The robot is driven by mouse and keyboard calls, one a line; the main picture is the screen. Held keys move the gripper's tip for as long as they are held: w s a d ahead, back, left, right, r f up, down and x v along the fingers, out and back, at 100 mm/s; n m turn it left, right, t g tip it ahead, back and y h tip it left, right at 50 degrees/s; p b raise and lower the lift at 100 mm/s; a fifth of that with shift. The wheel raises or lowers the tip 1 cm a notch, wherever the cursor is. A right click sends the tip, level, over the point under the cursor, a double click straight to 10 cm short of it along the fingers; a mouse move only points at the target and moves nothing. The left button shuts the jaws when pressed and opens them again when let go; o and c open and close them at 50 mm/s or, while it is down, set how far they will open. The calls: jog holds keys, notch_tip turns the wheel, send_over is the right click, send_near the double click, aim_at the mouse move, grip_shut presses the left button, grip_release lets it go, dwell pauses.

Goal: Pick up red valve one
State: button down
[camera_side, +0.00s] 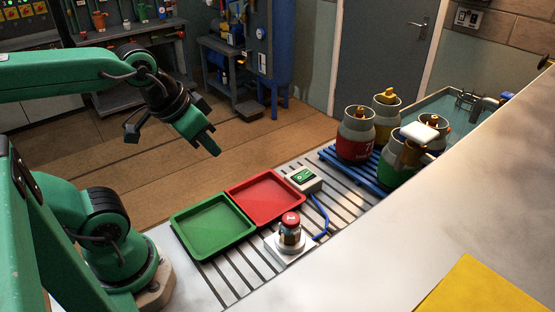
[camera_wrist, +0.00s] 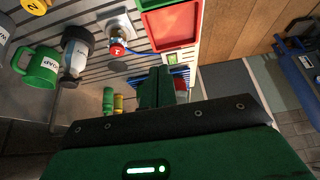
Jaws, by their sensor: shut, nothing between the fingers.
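A small valve with a red round top (camera_side: 290,219) stands upright on the white scale plate (camera_side: 273,241). In the wrist view its red top (camera_wrist: 117,49) shows a white mark, too small to read surely, and the plate (camera_wrist: 110,22) lies under it. My gripper (camera_side: 214,150) is shut and empty, raised high above the floor side, up and left of the valve and well apart from it. Its closed green fingers (camera_wrist: 160,84) also show in the wrist view, below and right of the valve.
A green tray (camera_side: 213,228) and a red tray (camera_side: 267,197) lie beside the scale. A display box (camera_side: 303,178) joins the scale by a blue cable (camera_side: 320,213). Several canisters stand on a blue pallet (camera_side: 340,167). A green mug (camera_wrist: 40,70) stands near the valve in the wrist view.

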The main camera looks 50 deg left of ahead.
jog(key=c, duration=0.8)
grip_release()
jog(key=shift+c, duration=0.2)
jog(key=n+g, duration=0.4)
jog(key=g, duration=0.1)
send_over(291, 218)
jog(key=f, duration=0.8)
jog(key=shift+s+a+f, duration=0.2)
jog(key=shift+a+f, duration=0.2)
jog(key=shift+w+d+f+g, duration=0.2)
jog(key=shift+d+f+g, duration=0.1)
jog(key=shift+d+f, duration=0.1)
jog(key=shift+f+n, duration=0.1)
jog(key=shift+n, duration=0.2)
jog(key=shift+f, duration=0.1)
